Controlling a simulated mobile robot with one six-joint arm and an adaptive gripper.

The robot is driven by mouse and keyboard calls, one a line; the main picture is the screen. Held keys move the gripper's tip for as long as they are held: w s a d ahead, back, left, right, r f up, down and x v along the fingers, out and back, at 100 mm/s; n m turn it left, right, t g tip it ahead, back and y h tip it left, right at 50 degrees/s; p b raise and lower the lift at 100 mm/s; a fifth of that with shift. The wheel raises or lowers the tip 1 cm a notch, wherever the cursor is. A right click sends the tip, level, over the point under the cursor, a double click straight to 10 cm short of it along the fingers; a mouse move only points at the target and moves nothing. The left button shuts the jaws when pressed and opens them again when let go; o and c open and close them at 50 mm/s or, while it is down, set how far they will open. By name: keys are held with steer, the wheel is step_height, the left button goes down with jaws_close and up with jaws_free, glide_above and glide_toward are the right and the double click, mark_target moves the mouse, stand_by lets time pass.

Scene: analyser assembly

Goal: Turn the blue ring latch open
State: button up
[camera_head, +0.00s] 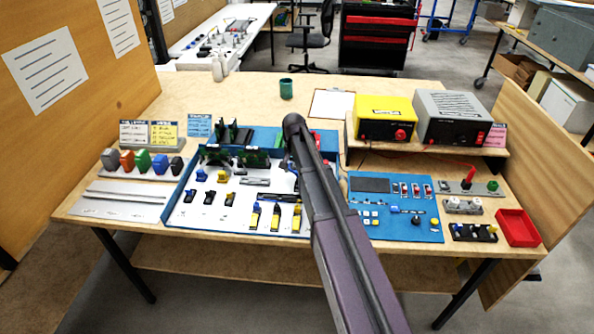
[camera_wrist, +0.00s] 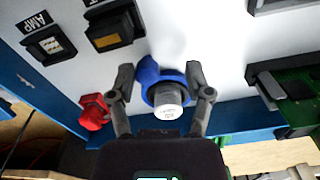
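The blue ring latch (camera_wrist: 148,72) shows in the wrist view. It is a blue ring with a lobe at its upper left, around a grey-white round connector (camera_wrist: 168,99) with small print on its end. My gripper (camera_wrist: 160,83) is open, with one finger on each side of the ring. The left finger stands a little apart from the ring. The right finger is very close to its right edge, and I cannot tell whether it touches. In the head view my arm hides the latch and the gripper's fingers.
In the wrist view a red connector (camera_wrist: 94,112) sits left of my left finger, and a green circuit board (camera_wrist: 300,100) stands at the right. Two black sockets (camera_wrist: 48,45) (camera_wrist: 113,27) are at the upper left. In the head view power supplies (camera_head: 386,118) stand at the back right.

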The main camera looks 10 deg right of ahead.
steer(key=shift+r+p, duration=6.65)
steer(key=shift+r, duration=0.4)
steer(key=s+r+n+p, duration=0.1)
steer(key=s+n, duration=0.2)
steer(key=s, duration=0.9)
steer(key=s+a+r+n+p, duration=0.1)
steer(key=s+r+n+p, duration=0.1)
steer(key=s, duration=1)
steer(key=shift+s+a+r+n, duration=0.2)
steer(key=shift+s+a+n, duration=0.05)
steer(key=shift+n, duration=0.25)
steer(key=shift+s, duration=0.5)
steer(key=shift+w, duration=0.1)
steer(key=shift+c, duration=0.6)
